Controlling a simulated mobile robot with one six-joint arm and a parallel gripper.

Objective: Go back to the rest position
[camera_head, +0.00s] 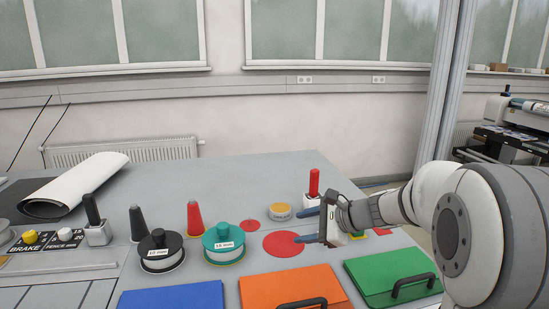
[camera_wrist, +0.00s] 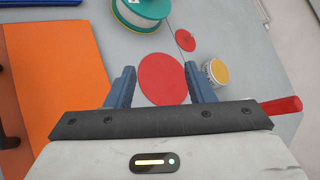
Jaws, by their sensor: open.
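My gripper (camera_head: 306,225) is at the right of the table, above a large red disc (camera_head: 284,244). Its blue fingers are spread apart with nothing between them. In the wrist view my gripper (camera_wrist: 161,88) shows open, with the red disc (camera_wrist: 162,78) lying on the table beyond the fingers. My arm reaches in from the right edge of the head view. No rest position is marked in either view.
Black (camera_head: 161,250) and teal (camera_head: 223,243) spools, two cones, a yellow-topped tin (camera_head: 280,211) and a red-handled stamp (camera_head: 313,184) stand behind. The table's back middle is clear.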

